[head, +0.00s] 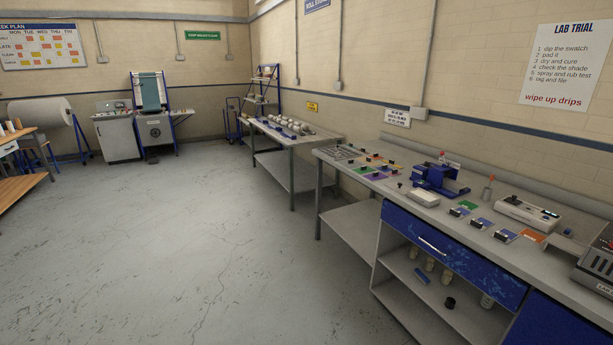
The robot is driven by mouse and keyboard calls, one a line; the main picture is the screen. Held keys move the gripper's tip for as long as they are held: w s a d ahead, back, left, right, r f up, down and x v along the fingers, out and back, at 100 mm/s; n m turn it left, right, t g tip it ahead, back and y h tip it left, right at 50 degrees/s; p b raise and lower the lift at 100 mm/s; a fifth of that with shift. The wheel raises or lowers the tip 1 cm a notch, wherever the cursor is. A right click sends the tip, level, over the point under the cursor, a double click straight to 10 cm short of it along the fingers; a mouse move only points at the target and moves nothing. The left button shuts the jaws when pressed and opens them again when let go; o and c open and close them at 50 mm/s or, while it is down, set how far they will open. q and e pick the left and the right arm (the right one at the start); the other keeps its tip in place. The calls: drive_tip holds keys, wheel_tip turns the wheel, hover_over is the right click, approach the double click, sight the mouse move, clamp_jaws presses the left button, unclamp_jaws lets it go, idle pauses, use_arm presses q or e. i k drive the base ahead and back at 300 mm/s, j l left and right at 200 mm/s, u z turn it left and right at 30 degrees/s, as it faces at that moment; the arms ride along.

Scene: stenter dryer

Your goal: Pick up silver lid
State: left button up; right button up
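I cannot make out a silver lid for certain anywhere in the head view; the small items on the benches are too small to tell apart. The near grey workbench (470,225) runs along the right wall and holds many small items. On its open shelf, under a blue drawer (440,245), stand several pale cups (429,264), a black round piece (450,303) and a whitish jar (487,301). Neither of my grippers is in view.
A blue device (436,178), a white instrument (527,214) and coloured cards (458,211) lie on the near bench. A second bench (290,135) with pale rolls stands farther back. A machine (152,115) stands at the back wall. The grey floor (190,240) is clear.

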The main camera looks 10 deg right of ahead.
sight(397, 186)
drive_tip(key=i+j+z, duration=0.1)
drive_tip(key=i, duration=1.6)
drive_tip(key=i+j+z, duration=0.15)
drive_tip(key=i+z, duration=0.3)
drive_tip(key=i+j+z, duration=1.35)
drive_tip(key=k+j, duration=0.05)
drive_tip(key=j, duration=0.05)
